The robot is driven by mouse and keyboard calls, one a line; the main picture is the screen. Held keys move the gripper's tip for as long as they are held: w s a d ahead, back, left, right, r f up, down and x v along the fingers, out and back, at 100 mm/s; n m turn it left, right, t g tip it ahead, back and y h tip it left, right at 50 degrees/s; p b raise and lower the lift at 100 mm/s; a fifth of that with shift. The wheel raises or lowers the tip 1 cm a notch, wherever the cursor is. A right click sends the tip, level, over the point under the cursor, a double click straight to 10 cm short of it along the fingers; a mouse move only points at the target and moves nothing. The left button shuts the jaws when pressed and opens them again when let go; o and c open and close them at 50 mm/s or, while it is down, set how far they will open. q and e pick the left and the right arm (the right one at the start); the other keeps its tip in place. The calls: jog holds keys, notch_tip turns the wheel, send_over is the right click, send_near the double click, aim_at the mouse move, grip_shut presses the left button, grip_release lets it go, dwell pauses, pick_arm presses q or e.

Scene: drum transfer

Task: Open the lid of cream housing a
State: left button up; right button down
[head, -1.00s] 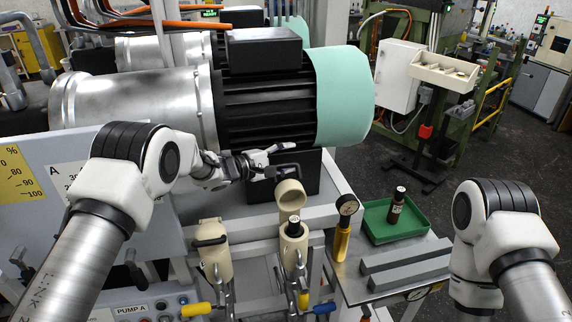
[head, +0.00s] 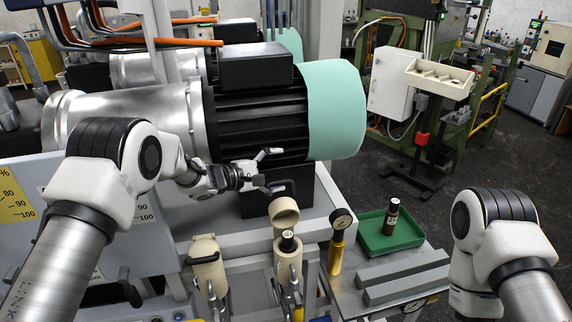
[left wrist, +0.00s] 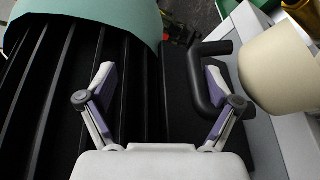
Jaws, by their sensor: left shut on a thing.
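Two cream housings stand at the front of the machine. The right housing (head: 287,262) has its round cream lid (head: 285,212) tilted up behind its mouth, and a dark cylinder with a pale top (head: 288,241) stands in that mouth. The lid's black handle (left wrist: 204,78) is at the right finger of my left gripper (left wrist: 160,88), whose fingers look wide apart; it is shut on that handle. In the head view my left gripper (head: 264,170) is just above and behind the lid. The left housing (head: 207,265) has its lid down. My right gripper is out of view.
A black motor with a teal end cover (head: 335,108) is close behind my left gripper. At right, a side table carries a green tray (head: 391,232) with a dark bottle, a yellow gauge tool (head: 337,245) and grey bars (head: 405,275).

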pick_arm(q)
jog(key=r, duration=0.1)
jog(key=a, duration=0.1)
jog(key=r, duration=0.1)
jog(key=shift+w+a+r, duration=0.2)
jog(key=shift+w+r, duration=0.05)
jog(key=shift+r, duration=0.1)
jog(key=shift+c, duration=0.2)
jog(key=shift+o, duration=0.4)
jog(key=p+v, duration=0.1)
jog(key=v, duration=0.1)
jog(key=shift+a+r, duration=0.2)
jog(key=shift+a, duration=0.1)
jog(key=shift+v, duration=0.8)
jog(key=shift+c, duration=0.6)
jog(key=shift+s+a, duration=0.2)
jog(key=shift+a, duration=0.1)
jog(key=c, duration=0.6)
jog(key=shift+s+d, duration=0.15)
jog(key=shift+s, duration=0.15)
pick_arm(e)
notch_tip(320, 180, up, 2)
jog(key=shift+s+d, duration=0.1)
